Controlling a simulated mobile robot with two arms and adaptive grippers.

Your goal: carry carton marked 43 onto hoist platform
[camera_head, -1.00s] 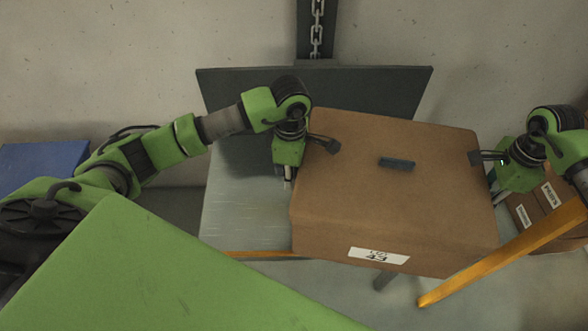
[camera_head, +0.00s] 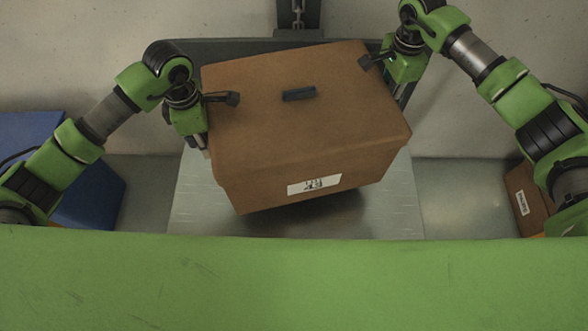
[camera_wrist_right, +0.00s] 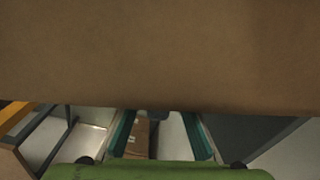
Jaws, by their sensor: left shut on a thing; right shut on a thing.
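The brown carton (camera_head: 300,130) with a white label marked 43 (camera_head: 314,184) hangs tilted between my two grippers in the head view. It is over the grey hoist platform (camera_head: 200,215), with a dark shadow beneath it, and looks held above the surface. My left gripper (camera_head: 222,105) is shut on the carton's left side. My right gripper (camera_head: 375,60) is shut on its far right side. In the right wrist view the carton's brown wall (camera_wrist_right: 160,55) fills the upper half. The fingertips on the side walls are partly hidden.
The hoist's dark back plate (camera_head: 255,47) and chain (camera_head: 298,12) stand against the wall behind the carton. A blue box (camera_head: 92,195) is at the left. Another brown carton (camera_head: 522,195) is on the right, partly behind my right arm.

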